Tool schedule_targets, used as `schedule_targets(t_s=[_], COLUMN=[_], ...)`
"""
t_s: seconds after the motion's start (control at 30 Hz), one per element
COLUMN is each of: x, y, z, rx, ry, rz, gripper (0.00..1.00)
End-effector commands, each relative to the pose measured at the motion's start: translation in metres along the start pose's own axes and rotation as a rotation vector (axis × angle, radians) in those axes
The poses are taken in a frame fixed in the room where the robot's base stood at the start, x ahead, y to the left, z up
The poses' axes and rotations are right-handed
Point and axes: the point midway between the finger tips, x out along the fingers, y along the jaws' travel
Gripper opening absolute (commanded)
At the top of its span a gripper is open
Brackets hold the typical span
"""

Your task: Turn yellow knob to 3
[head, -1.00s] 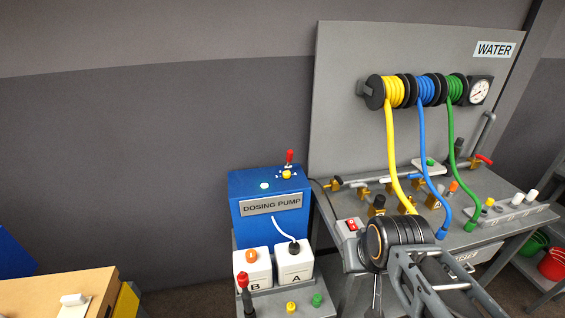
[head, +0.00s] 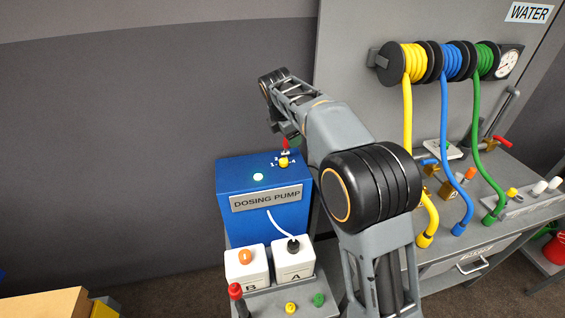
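The yellow knob (head: 283,162) sits on top of the blue dosing pump (head: 232,178), near its back right, with small white marks around it. The marks are too small to read, so its setting is unclear. A red-tipped lever (head: 286,144) stands just behind the knob. My arm reaches over from the right, and my gripper (head: 288,131) hangs above and behind the knob, close to the red lever. It appears apart from the knob. Its fingers are small and partly hidden, so I cannot see whether they are open.
White containers B (head: 246,268) and A (head: 294,260) stand in front of the pump. A red-topped post (head: 235,291), a yellow cap (head: 290,308) and a green cap (head: 318,299) are on the front shelf. Yellow, blue and green hoses hang at the right. The wall left of the pump is clear.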

Motion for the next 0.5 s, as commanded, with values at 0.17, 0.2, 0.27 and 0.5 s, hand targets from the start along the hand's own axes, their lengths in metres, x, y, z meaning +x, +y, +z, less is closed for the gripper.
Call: schedule_targets(t_s=[0.17, 0.2, 0.27, 0.5], x=[0.034, 0.038, 0.044, 0.069], y=[0.036, 0.041, 0.046, 0.052], z=[-0.024, -0.027, -0.031, -0.036], rx=[-0.299, -0.343, -0.395, -0.476], ry=[-0.029, -0.033, -0.039, -0.046], rz=[-0.023, -0.027, -0.031, -0.041], gripper=[0.63, 0.63, 0.63, 0.63])
